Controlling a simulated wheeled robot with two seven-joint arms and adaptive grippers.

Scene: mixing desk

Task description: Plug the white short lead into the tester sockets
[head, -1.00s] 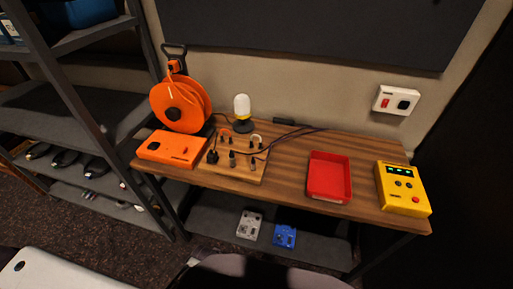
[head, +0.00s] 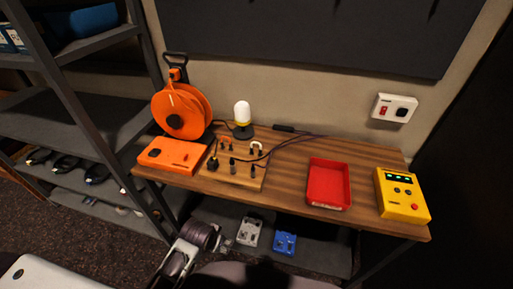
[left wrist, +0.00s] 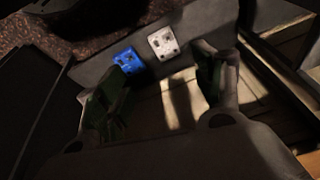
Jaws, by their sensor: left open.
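A wooden board (head: 218,179) on the desk holds several dark upright plugs or pegs. A small white curved piece (head: 257,147) stands at its back right and looks like the white short lead; its ends are too small to make out. My left gripper (head: 187,247) is low in front of the desk, apart from both. In the left wrist view its fingers (left wrist: 160,92) are spread with nothing between them. My right gripper is not in view.
An orange reel (head: 172,123), an orange box (head: 166,157) and a lamp (head: 242,114) crowd the desk's left. A red tray (head: 314,191) lies between board and yellow box. White (head: 249,229) and blue (head: 285,242) socket blocks sit on the lower shelf. A dark cable runs behind the board.

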